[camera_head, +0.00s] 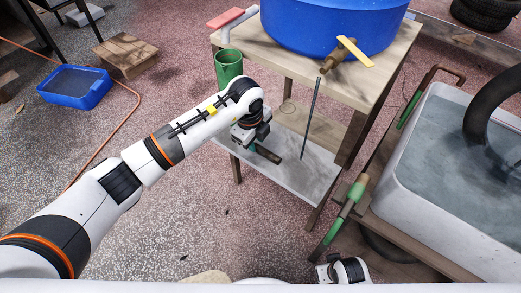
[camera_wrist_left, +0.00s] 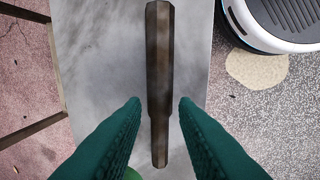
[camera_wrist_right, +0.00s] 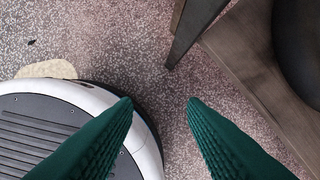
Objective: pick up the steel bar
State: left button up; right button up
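The steel bar (camera_wrist_left: 159,60), dark brown and faceted, with a narrower near end, lies on the grey lower shelf (camera_wrist_left: 85,70) of a wooden stand. In the head view the bar (camera_head: 267,154) shows just past my left gripper (camera_head: 253,147). In the left wrist view my left gripper (camera_wrist_left: 157,103) is open, with one teal finger on each side of the bar and a gap to both. I cannot tell how far above the shelf the fingertips are. My right gripper (camera_wrist_right: 159,102) is open and empty over the speckled ground; in the head view only its wrist shows at the bottom edge.
A thin dark rod (camera_head: 311,118) stands upright by the shelf's right part. A water-filled white basin (camera_head: 440,150) stands at right.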

pick_arm(q)
notch_tip(320, 180, down, 2)
jog(key=shift+w+d+f, duration=0.1)
jog(key=shift+w+f, duration=0.05)
grip_shut()
